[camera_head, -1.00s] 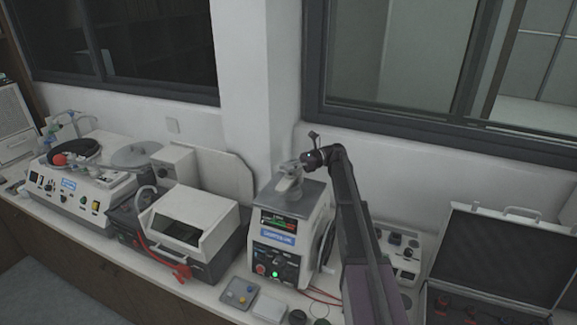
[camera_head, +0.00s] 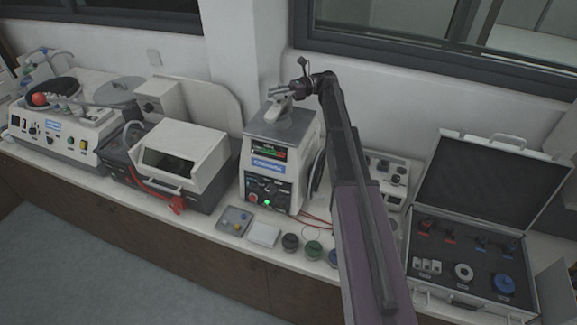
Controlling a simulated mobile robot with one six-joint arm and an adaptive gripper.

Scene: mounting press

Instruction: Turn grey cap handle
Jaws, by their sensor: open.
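The mounting press (camera_head: 279,165) is a white box with a grey top, a small lit screen and a green-lit button, standing mid-bench. The grey cap (camera_head: 277,112) sits on its top; its handle is small and hard to tell apart from my gripper. My gripper (camera_head: 281,91) is at the end of my dark arm, right at the cap from above and the right. It is open. Whether its fingers are around the handle, touching it or just above it, I cannot tell at this size.
A white machine with a dark window (camera_head: 180,155) stands left of the press, and a polishing machine (camera_head: 60,130) farther left. An open case (camera_head: 470,235) lies at the right. Small round pots (camera_head: 313,249) and a grey tray (camera_head: 234,221) line the front edge.

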